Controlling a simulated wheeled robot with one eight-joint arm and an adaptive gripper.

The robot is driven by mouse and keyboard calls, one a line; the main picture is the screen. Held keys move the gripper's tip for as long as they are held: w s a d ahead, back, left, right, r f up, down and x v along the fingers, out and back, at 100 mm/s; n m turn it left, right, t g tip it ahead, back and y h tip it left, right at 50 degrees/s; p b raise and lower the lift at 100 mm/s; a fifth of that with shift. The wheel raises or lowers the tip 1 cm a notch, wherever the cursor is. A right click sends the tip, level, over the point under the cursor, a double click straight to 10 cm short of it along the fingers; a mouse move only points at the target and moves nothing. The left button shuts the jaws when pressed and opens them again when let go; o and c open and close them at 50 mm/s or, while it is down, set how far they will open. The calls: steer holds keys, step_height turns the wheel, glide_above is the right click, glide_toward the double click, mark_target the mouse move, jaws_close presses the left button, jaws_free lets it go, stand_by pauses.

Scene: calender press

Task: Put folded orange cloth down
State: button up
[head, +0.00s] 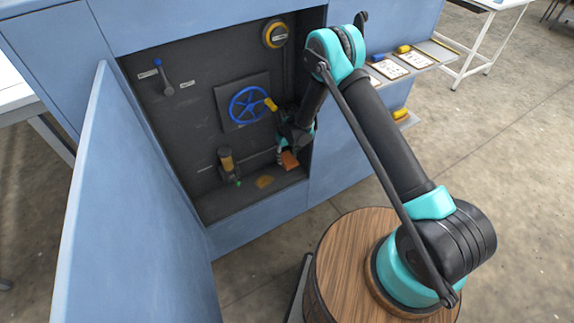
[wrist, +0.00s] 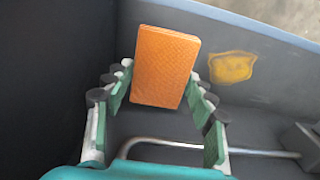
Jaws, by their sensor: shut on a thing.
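The folded orange cloth (wrist: 165,67) is a flat, rectangular block. It is held between the two fingertips of my gripper (wrist: 160,72) in the wrist view, its far end reaching past the tips. In the head view the cloth (head: 289,160) shows small below my gripper (head: 287,151), inside the open cabinet near its right wall. A gap between the cloth and the cabinet floor cannot be judged for certain. My fingers are closed on the cloth's sides.
A yellow patch (head: 265,181) lies on the cabinet floor (head: 222,208), left of the cloth. A blue handwheel (head: 249,105), a lever (head: 163,77) and a brown-yellow cylinder (head: 227,160) are on the back wall. A pipe (wrist: 240,152) runs near my fingers. The open door (head: 130,210) stands left.

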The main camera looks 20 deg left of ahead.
mark_target(287, 164)
steer(key=shift+f, duration=2.85)
steer(key=shift+f, duration=0.1)
steer(key=o, duration=1)
step_height(287, 164, up, 12)
steer(key=shift+r, duration=0.15)
